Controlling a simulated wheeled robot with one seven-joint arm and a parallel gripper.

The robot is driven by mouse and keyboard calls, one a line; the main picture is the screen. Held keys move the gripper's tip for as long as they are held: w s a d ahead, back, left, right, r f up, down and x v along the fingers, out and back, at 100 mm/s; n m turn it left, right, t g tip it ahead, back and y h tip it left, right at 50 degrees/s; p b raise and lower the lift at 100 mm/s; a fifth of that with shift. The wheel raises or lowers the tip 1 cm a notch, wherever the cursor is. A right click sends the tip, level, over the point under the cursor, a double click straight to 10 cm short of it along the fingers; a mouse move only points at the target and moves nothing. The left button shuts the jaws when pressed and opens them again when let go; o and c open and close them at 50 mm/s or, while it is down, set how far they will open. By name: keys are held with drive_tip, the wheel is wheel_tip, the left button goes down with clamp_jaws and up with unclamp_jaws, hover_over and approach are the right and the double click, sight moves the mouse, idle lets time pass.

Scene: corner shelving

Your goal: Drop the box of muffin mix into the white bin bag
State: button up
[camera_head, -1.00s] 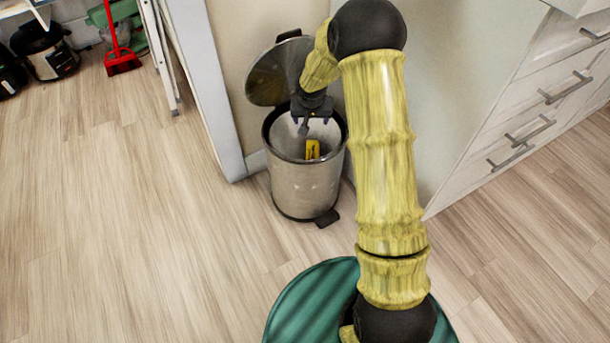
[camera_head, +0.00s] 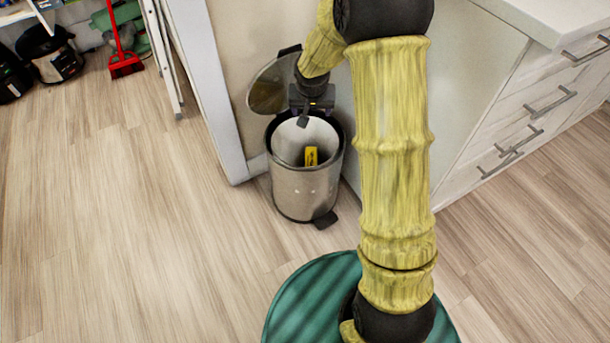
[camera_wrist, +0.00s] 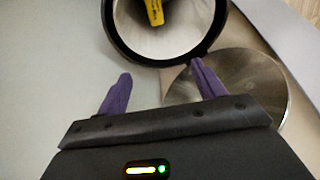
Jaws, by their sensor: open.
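A yellow box (camera_head: 311,156), which I take to be the muffin mix, is inside the white bin bag (camera_head: 291,140) that lines a steel pedal bin (camera_head: 304,190). The box also shows in the wrist view (camera_wrist: 155,12), at the top edge and partly cut off. The white liner shows around it there (camera_wrist: 185,35). My gripper (camera_head: 303,120) is above the bin's back rim, near the raised lid (camera_head: 272,88). In the wrist view my gripper (camera_wrist: 158,82) has its two purple fingers wide apart with nothing between them.
A white panel (camera_head: 210,90) stands left of the bin, and a drawer cabinet (camera_head: 510,130) stands to the right. A red broom (camera_head: 124,62) and a dark cooker (camera_head: 52,55) are at the far left. The wooden floor (camera_head: 130,220) in front is clear.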

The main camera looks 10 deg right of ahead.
drive_tip(key=p+v, duration=0.1)
drive_tip(key=v, duration=0.2)
drive_tip(key=shift+s+r, duration=0.15)
drive_tip(key=shift+r, duration=0.2)
idle(0.5)
drive_tip(key=s+d+r+n+g+y+p, duration=0.1)
drive_tip(key=s+r+p, duration=0.3)
drive_tip(key=s, duration=0.8)
drive_tip(key=s+r+n+g+p, duration=0.1)
drive_tip(key=s+r+p, duration=0.2)
drive_tip(key=s+r, duration=0.55)
drive_tip(key=w+p+v, duration=0.2)
drive_tip(key=p+v, duration=1.5)
drive_tip(key=p, duration=0.1)
drive_tip(key=w+r+p+v, duration=0.1)
drive_tip(key=w+p+v, duration=0.2)
drive_tip(key=p+v, duration=1.5)
drive_tip(key=shift+d+p, duration=0.25)
drive_tip(key=shift+p, duration=0.4)
